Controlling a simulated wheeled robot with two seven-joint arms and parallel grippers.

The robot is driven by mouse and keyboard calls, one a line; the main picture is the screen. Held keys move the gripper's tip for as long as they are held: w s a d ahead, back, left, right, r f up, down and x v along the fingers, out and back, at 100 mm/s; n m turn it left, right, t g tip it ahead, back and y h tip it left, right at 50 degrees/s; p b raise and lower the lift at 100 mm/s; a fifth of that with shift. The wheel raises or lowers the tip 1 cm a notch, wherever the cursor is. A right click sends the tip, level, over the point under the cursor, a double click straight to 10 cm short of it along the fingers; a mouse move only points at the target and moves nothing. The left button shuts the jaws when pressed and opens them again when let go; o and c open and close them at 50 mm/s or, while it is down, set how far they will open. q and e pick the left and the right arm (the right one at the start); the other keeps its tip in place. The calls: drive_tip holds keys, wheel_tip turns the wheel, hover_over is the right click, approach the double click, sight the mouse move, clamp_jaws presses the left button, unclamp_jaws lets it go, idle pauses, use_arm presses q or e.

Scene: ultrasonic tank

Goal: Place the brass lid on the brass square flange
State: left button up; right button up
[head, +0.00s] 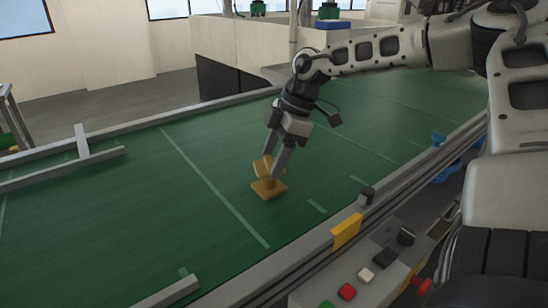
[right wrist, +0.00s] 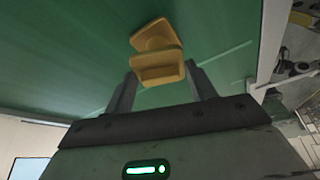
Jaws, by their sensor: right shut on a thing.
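My right gripper (head: 273,163) reaches down over the green belt, its fingers shut on the brass lid (head: 263,165). The lid looks tilted in the head view and sits just over the brass square flange (head: 269,189), which lies on the belt. In the right wrist view the lid (right wrist: 158,70) is between the fingertips (right wrist: 160,88), and the flange (right wrist: 150,35) shows just beyond it. The two look very close together; I cannot tell whether they touch. The fingers partly hide the lid in the head view. My left gripper is not in view.
The green belt (head: 130,205) is clear around the flange. Metal guide rails (head: 60,168) lie at the left, and a short bar (head: 168,293) at the near edge. A control panel with buttons (head: 365,275) and a yellow block (head: 347,231) line the near side.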

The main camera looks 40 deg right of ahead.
drive_tip(key=shift+f, duration=0.45)
drive_tip(key=shift+f, duration=0.1)
drive_tip(key=shift+f+b, duration=0.15)
drive_tip(key=shift+b, duration=0.15)
drive_tip(key=o, duration=1.3)
drive_tip(key=shift+c, duration=0.2)
drive_tip(key=shift+r+p, duration=0.35)
drive_tip(key=shift+r, duration=0.1)
drive_tip(key=v, duration=1.1)
drive_tip(key=shift+d+r, duration=0.2)
drive_tip(key=shift+r, duration=0.05)
